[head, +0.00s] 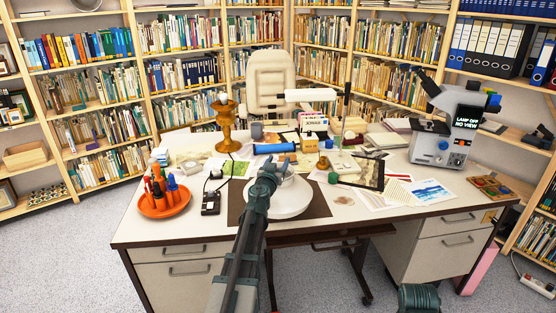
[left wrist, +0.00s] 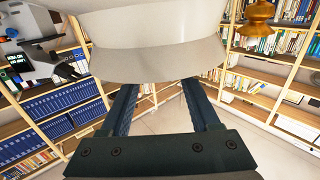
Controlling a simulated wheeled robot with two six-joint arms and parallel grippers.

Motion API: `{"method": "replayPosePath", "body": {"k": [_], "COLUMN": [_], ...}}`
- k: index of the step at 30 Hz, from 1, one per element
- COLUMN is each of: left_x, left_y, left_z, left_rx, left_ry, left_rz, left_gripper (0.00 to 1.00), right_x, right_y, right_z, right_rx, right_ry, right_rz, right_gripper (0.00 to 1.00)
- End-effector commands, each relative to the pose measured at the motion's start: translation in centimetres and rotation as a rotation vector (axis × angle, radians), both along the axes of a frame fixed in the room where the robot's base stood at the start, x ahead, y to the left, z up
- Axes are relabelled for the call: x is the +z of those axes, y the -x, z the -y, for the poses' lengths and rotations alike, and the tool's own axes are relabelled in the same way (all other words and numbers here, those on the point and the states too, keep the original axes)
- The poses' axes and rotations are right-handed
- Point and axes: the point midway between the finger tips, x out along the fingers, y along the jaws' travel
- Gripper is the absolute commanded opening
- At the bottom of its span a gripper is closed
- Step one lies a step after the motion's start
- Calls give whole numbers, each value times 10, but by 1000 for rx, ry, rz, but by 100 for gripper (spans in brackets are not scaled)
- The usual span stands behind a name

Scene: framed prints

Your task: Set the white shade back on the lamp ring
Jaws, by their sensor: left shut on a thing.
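The lamp (head: 227,128) is a turned, brass-coloured stand with a bare white bulb on top, behind and left of the shade. It also shows in the left wrist view (left wrist: 258,14). Its ring is too small to make out. My right gripper is out of view.
An orange tray (head: 179,208) with bottles stands at the desk's left front, and a small black device (head: 210,203) near the lamp. A blue roll (head: 274,148) lies behind the shade. A dark frame (head: 368,172) and a microscope (head: 432,145) stand to the right.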

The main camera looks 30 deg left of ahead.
Motion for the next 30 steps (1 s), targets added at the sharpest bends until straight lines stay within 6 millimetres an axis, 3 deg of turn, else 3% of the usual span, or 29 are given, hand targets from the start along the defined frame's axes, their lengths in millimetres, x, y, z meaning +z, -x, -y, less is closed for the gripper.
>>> {"method": "replayPosePath", "body": {"k": [15,21,30], "left_x": [10,12,13], "left_y": [89,108,117], "left_z": [55,67,72], "left_rx": [-1,0,0], "left_ry": [0,0,0], "left_rz": [0,0,0], "left_gripper": [0,0,0], "right_x": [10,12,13], "right_y": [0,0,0], "right_z": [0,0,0], "right_rx": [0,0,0], "right_ry": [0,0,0], "right_rz": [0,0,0], "right_gripper": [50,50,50]}}
